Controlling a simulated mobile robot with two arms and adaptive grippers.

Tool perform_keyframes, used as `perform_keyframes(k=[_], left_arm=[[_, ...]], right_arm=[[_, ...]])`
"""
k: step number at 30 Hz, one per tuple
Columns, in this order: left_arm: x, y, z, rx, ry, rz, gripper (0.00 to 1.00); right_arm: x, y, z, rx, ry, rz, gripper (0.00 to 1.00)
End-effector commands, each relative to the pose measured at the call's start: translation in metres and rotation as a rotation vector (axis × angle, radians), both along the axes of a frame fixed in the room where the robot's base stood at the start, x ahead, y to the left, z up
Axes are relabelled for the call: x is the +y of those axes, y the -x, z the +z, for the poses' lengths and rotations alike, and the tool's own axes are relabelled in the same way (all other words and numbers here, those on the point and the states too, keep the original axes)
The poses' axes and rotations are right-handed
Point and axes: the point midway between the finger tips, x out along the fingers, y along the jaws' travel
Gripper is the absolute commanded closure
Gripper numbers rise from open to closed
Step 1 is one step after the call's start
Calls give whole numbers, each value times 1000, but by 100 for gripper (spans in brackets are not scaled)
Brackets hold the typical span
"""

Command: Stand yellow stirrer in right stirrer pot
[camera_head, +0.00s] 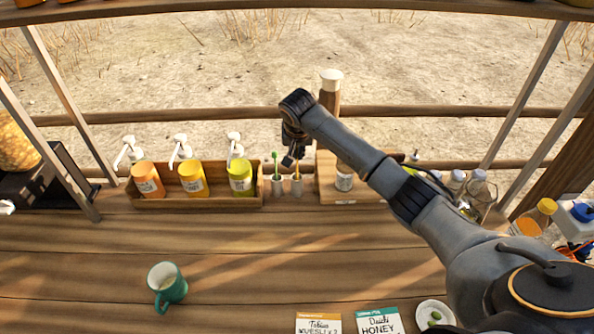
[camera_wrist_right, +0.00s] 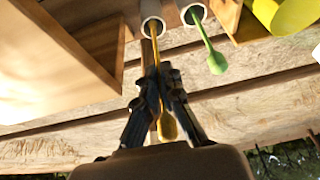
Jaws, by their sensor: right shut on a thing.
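Two small whitish pots stand side by side on the counter. The left stirrer pot (camera_head: 277,187) holds a green stirrer (camera_head: 274,163). The yellow stirrer (camera_wrist_right: 155,62) has its shaft end at the mouth of the right stirrer pot (camera_head: 297,186); how deep it sits is hard to tell. In the right wrist view that right pot (camera_wrist_right: 152,27) is at the top, beside the left pot (camera_wrist_right: 194,14) with the green stirrer (camera_wrist_right: 216,62). My right gripper (camera_wrist_right: 160,92) is shut on the yellow stirrer, its spoon end between and beyond the fingers. My left gripper is out of view.
A wooden rack (camera_head: 220,201) with orange, yellow and green pump bottles stands left of the pots. A wooden box (camera_head: 325,190) with a jar (camera_head: 344,178) is close on the right. A teal mug (camera_head: 167,286) is front left; the middle counter is clear.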

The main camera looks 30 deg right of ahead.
Motion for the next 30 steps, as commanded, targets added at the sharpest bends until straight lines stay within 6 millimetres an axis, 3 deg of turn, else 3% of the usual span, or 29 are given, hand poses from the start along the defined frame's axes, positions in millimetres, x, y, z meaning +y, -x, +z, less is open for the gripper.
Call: perform_keyframes(k=[12, 25, 28, 30], left_arm=[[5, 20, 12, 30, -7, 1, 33], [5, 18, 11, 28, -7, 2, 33], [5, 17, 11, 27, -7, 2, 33], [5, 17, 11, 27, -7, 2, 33]], right_arm=[[1, 1, -50, 1, 0, 0, 100], [1, 0, -58, -1, -2, 1, 100], [1, 0, -57, -1, 0, 0, 74], [1, 0, -57, -1, 0, 1, 72]])
